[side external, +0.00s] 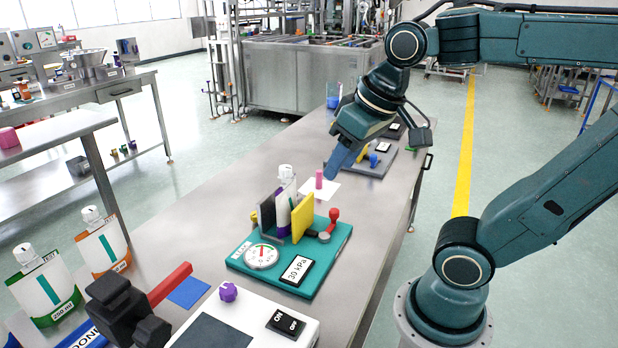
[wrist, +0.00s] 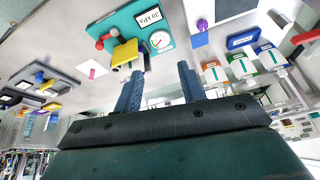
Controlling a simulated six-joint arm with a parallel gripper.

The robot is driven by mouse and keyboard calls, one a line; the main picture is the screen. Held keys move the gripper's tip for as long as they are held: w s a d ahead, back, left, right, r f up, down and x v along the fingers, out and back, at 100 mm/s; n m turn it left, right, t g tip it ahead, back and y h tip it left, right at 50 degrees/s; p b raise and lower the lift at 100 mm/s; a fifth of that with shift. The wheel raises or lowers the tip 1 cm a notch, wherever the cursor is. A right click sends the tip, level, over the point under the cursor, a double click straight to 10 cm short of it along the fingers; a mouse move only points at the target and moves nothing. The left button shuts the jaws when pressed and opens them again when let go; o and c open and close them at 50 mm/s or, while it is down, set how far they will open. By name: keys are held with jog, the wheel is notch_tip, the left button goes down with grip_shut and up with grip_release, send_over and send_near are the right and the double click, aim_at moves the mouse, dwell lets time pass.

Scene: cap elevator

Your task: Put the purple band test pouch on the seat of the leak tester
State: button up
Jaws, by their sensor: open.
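The leak tester has a teal base (side external: 318,270) with a round gauge (side external: 262,256) and a 30 kPa label; it also shows at the top of the wrist view (wrist: 117,22). A white pouch with a purple band (side external: 282,213) and a white cap stands upright on it, between a dark plate (side external: 267,216) and a yellow plate (side external: 302,216). The pouch's lower part is partly hidden, so I cannot tell its exact contact with the seat. My gripper (side external: 334,170) is open and empty, above and behind the tester. Its two blue fingers (wrist: 160,88) are apart in the wrist view.
A pink peg (side external: 319,179) stands on a white card behind the tester. Red-handled parts (side external: 333,214) are on the tester's right. Orange (side external: 103,247) and green (side external: 45,287) pouches stand at left front. A white ON/OFF box (side external: 250,318) is in front.

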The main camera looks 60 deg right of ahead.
jog(key=s, duration=0.1)
jog(key=s+a+f+n, duration=0.1)
jog(key=s+f+n, duration=0.1)
jog(key=shift+s+a+t, duration=0.2)
jog(key=shift+a+t, duration=0.1)
jog(key=shift+t, duration=0.1)
